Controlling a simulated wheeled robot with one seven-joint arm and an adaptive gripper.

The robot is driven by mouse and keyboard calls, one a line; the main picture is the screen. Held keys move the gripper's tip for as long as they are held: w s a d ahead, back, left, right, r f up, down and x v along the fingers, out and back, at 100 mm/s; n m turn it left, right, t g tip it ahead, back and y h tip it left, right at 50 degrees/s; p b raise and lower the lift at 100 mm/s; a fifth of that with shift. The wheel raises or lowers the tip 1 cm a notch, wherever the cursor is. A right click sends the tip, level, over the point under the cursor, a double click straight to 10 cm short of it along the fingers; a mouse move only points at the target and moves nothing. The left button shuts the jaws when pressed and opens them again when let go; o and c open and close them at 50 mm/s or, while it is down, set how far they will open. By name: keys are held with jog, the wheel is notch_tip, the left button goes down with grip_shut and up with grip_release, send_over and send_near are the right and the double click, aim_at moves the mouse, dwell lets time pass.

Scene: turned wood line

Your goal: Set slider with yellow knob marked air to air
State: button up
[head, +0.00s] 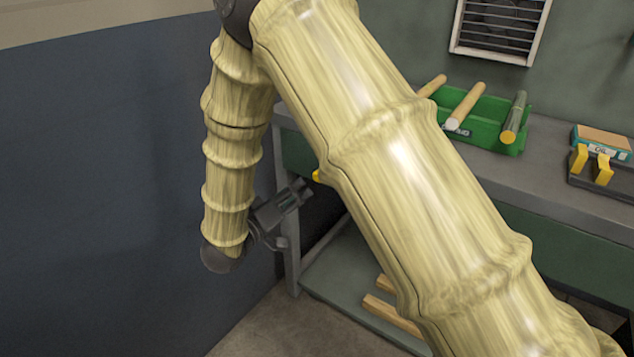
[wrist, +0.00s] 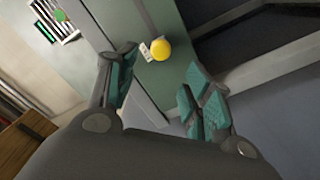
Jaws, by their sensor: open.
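The yellow knob (wrist: 160,49) shows in the wrist view as a round knob on the green front panel (wrist: 146,75) of the bench. A small white piece (wrist: 146,52) sits beside it; I cannot read any marking. In the head view only a bit of the knob (head: 316,176) shows at the edge of my arm, which hides the rest and the slider's track. My gripper (head: 303,189) is open and empty, just left of the knob and pointing toward it. In the wrist view the knob appears beyond and between the two teal-padded fingers (wrist: 162,78), apart from both.
A green bin (head: 482,135) with several turned wood pieces stands on the grey bench top (head: 545,170). A small box (head: 601,140) and a dark block with yellow parts (head: 598,180) lie to the right. Wood pieces (head: 388,314) lie on the lower shelf (head: 345,285). A bench leg (head: 289,240) stands beside my gripper.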

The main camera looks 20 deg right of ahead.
aim_at(317, 182)
jog(key=b+x, duration=0.1)
jog(key=x, duration=0.9)
